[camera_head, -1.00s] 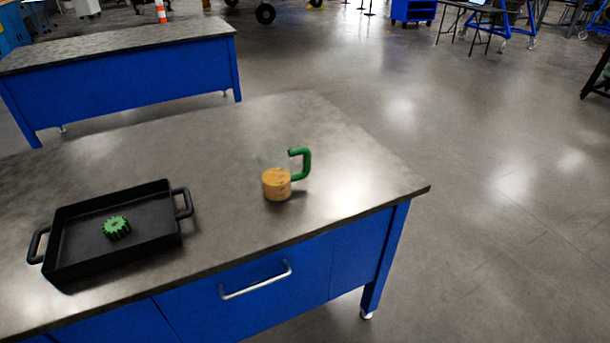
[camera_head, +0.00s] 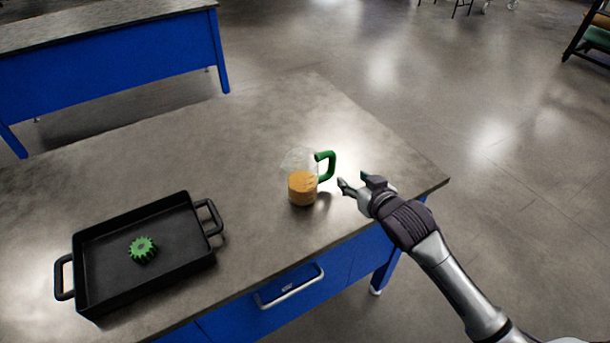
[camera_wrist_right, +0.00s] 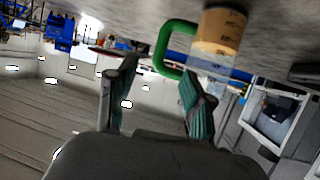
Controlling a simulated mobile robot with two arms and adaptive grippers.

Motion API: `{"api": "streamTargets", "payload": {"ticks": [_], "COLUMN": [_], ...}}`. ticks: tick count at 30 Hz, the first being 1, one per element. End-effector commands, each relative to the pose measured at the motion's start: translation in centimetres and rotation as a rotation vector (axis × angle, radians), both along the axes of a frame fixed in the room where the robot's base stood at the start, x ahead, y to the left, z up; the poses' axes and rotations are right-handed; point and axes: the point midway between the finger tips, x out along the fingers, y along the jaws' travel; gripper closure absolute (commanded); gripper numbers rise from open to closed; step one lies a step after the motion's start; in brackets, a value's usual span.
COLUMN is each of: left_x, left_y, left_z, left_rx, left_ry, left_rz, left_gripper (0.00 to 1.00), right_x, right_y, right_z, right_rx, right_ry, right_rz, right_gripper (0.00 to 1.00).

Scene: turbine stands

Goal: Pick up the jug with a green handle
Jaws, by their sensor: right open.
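The jug (camera_head: 303,186) is clear, with an orange-yellow filling in its lower part and a green handle (camera_head: 331,166) on its right side. It stands upright near the front right of the grey tabletop. My right gripper (camera_head: 356,183) is open and empty, just right of the handle and apart from it. In the right wrist view, the picture is upside down; the green handle (camera_wrist_right: 164,48) shows ahead of and between the open fingers (camera_wrist_right: 158,88), with the jug's orange part (camera_wrist_right: 218,32) beyond it. My left gripper is not in view.
A black tray (camera_head: 88,296) with two handles holds a green gear (camera_head: 143,249) at the table's left. The table (camera_head: 240,140) has a blue front with a metal drawer handle (camera_head: 290,287). Another blue table (camera_head: 110,65) stands behind. The tabletop behind the jug is clear.

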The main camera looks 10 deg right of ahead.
Motion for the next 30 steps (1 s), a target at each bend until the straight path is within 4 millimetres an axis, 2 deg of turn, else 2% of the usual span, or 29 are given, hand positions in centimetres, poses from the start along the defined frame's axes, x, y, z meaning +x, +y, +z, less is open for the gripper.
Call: {"api": "streamTargets", "payload": {"ticks": [9, 20, 25, 30], "left_x": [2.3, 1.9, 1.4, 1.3], "left_y": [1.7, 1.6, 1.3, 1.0], "left_z": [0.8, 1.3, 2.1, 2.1], "left_rx": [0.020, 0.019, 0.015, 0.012], "left_ry": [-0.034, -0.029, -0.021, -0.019], "left_rz": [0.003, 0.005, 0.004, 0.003], "left_gripper": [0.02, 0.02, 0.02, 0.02], "right_x": [5.6, 8.3, 10.5, 12.0], "right_y": [0.8, 1.3, 1.7, 2.0], "right_z": [-2.1, -3.1, -3.7, -4.6], "right_rx": [0.001, 0.001, 0.001, 0.001], "right_ry": [-0.002, -0.001, 0.000, -0.001], "right_rz": [0.000, 0.000, 0.000, 0.001], "right_gripper": [0.48, 0.48, 0.48, 0.48]}}
